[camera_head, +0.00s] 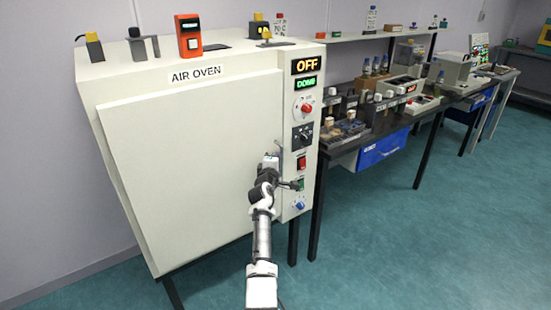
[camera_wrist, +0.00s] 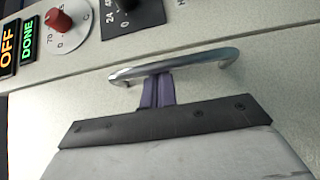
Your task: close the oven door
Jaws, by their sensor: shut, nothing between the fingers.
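The white oven door (camera_head: 185,170) covers the front of the air oven (camera_head: 150,72) in the head view. It lies against or very near the body; I cannot tell whether a small gap is left. In the wrist view, a curved metal handle (camera_wrist: 215,56) stands out from the door face (camera_wrist: 285,78). My gripper (camera_head: 270,160) is at the right edge of the door, by the handle, which it mostly hides in the head view. In the wrist view, its purple fingers (camera_wrist: 157,76) are shut together and empty. Their tips are at the handle bar, touching or almost touching it.
A control panel (camera_head: 304,135) with knobs, switches and lit OFF and DONE displays runs right of the door. Tools, including an orange device (camera_head: 188,36), stand on the oven. A crowded black bench (camera_head: 372,142) with blue drawers stands at right. The floor (camera_head: 420,250) in front is clear.

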